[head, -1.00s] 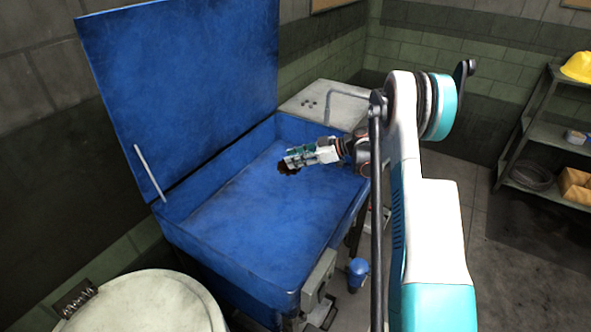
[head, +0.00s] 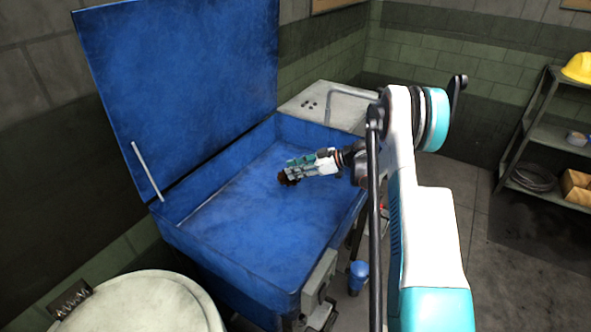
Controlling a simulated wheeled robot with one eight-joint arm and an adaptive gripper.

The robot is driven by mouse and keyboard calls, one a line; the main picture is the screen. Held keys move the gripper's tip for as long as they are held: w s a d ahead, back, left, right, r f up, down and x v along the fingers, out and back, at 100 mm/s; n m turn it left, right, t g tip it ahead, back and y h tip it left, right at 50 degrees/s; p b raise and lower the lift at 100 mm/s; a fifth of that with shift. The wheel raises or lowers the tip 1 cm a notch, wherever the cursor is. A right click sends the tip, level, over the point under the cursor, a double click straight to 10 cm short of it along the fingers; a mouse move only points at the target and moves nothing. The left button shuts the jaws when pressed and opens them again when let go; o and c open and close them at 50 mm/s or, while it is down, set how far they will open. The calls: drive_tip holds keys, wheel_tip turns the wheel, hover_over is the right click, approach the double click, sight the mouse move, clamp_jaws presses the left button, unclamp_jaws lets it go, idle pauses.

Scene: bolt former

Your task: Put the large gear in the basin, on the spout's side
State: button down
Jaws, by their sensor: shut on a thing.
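The blue basin (head: 182,232) stands in the middle with its lid (head: 180,85) raised at the back left. A grey bent pipe, which looks like the spout (head: 352,93), is at the basin's far right end, partly behind my arm. My gripper (head: 289,172) reaches in from the right and is over the basin's inside, toward its far right half. It is shut on a small dark brown thing, likely the large gear (head: 284,179), at its tip. The gear's shape is mostly hidden, and I cannot tell whether it touches the basin floor.
A pale round drum top (head: 145,305) is at the front left. A light sink top (head: 318,103) adjoins the basin's far end. A shelf (head: 545,150) with a yellow helmet (head: 578,67) stands at the right. The visible basin floor is otherwise clear.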

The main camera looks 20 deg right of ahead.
drive_tip(key=shift+f, duration=0.15)
drive_tip(key=c, duration=1.3)
unclamp_jaws()
drive_tip(key=shift+r+p, duration=0.65)
drive_tip(key=shift+r, duration=0.1)
drive_tip(key=p+v, duration=0.2)
drive_tip(key=v, duration=0.5)
drive_tip(key=shift+s+d, duration=0.15)
drive_tip(key=shift+s, duration=0.05)
